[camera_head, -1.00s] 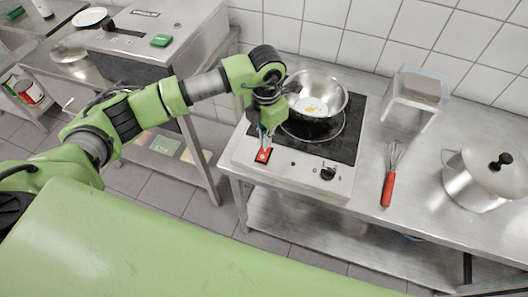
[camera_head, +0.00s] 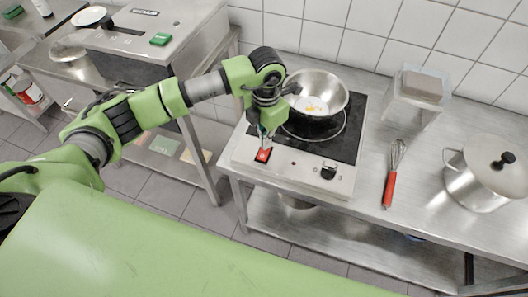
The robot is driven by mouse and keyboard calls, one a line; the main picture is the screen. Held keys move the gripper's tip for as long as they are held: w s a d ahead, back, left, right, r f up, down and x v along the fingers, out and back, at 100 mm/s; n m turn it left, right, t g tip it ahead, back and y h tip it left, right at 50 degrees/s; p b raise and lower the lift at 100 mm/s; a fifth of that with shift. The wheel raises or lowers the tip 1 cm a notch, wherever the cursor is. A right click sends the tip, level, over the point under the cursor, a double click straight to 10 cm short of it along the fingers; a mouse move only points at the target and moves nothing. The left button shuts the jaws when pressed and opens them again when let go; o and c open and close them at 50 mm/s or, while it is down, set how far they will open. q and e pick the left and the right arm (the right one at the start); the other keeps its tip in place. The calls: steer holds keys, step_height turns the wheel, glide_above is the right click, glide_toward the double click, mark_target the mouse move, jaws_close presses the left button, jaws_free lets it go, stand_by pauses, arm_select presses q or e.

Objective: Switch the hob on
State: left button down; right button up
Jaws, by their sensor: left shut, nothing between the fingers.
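The hob is a steel unit with a black glass top (camera_head: 346,146) on the steel table. On its front panel (camera_head: 300,178) are a red switch (camera_head: 263,156) at the left and a black knob (camera_head: 329,171) at the right. My left gripper (camera_head: 265,144) is shut and empty, pointing down with its fingertips at the red switch's far edge. I cannot tell whether they touch it or which way the switch is set. A steel bowl-shaped pan (camera_head: 324,88) with what looks like an egg in it stands on the glass. My right gripper is not in view.
A clear container (camera_head: 392,107) holds a brownish block behind the whisk. A steel appliance with a green button (camera_head: 160,39) stands at the left.

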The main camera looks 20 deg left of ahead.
arm_select(q)
steer(key=shift+f+b, duration=0.5)
steer(key=shift+f, duration=0.15)
steer(key=shift+r, duration=0.1)
steer(key=shift+r+p, duration=1.9)
steer(key=shift+r, duration=1.6)
steer(key=shift+f, duration=0.1)
